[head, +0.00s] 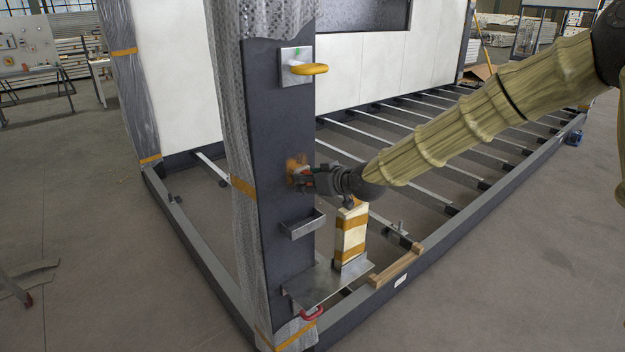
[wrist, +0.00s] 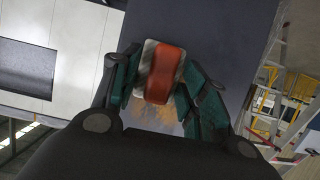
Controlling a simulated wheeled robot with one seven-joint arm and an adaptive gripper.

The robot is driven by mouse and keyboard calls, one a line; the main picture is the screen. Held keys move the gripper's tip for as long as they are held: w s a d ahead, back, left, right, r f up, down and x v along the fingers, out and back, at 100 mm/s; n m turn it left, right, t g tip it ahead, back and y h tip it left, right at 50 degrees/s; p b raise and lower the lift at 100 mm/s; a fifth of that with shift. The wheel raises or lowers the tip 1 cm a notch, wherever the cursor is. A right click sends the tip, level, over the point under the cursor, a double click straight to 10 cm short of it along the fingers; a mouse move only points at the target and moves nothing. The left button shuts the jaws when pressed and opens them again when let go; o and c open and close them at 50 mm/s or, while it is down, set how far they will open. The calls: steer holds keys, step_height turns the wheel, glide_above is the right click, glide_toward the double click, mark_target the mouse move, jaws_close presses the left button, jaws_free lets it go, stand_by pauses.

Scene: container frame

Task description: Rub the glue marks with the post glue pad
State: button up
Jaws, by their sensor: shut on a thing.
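My gripper (head: 303,178) is at the dark face of the upright post (head: 277,130), about halfway up. It is shut on the glue pad (wrist: 161,72), a red-orange block with a pale grey edge, held between the green-sided fingers in the wrist view. In the head view the pad is mostly hidden by the fingers. Orange-brown glue marks (head: 293,162) show on the post just above and beside the gripper. They also show in the wrist view (wrist: 155,115), next to the pad and between the fingers. I cannot tell whether the pad touches the post.
Above is a plate with a yellow handle (head: 308,69). Below are an empty metal bracket (head: 303,225), a metal shelf (head: 325,284) bearing a taped pale block (head: 350,235), and a red handle (head: 312,314). Plastic wrap (head: 238,200) covers the post's left side. Floor beams lie behind.

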mark_target(304, 168)
steer(key=shift+s+a, duration=0.9)
steer(key=shift+a, duration=0.2)
steer(key=shift+s+a, duration=0.4)
steer(key=shift+a, duration=0.25)
steer(key=shift+s+a, duration=0.4)
steer(key=shift+a, duration=0.25)
steer(key=shift+s+r+p, duration=0.1)
steer(key=shift+r+p, duration=0.25)
steer(key=shift+r, duration=0.6)
steer(key=shift+w+d+r+p, duration=0.35)
steer(key=shift+w+d, duration=0.6)
steer(key=shift+d, duration=0.35)
steer(key=shift+w+d+r+p, duration=0.25)
steer(key=shift+w+d+p, duration=0.15)
steer(key=shift+w+d, duration=0.75)
steer(key=shift+w+d+r+p, duration=0.35)
steer(key=shift+w+d, duration=0.45)
steer(key=shift+d, duration=0.6)
steer(key=shift+s+a+f, duration=0.1)
steer(key=shift+s+a, duration=0.4)
steer(key=shift+a, duration=0.2)
steer(key=shift+s+a, duration=0.5)
steer(key=shift+a, duration=0.15)
steer(key=shift+a, duration=0.1)
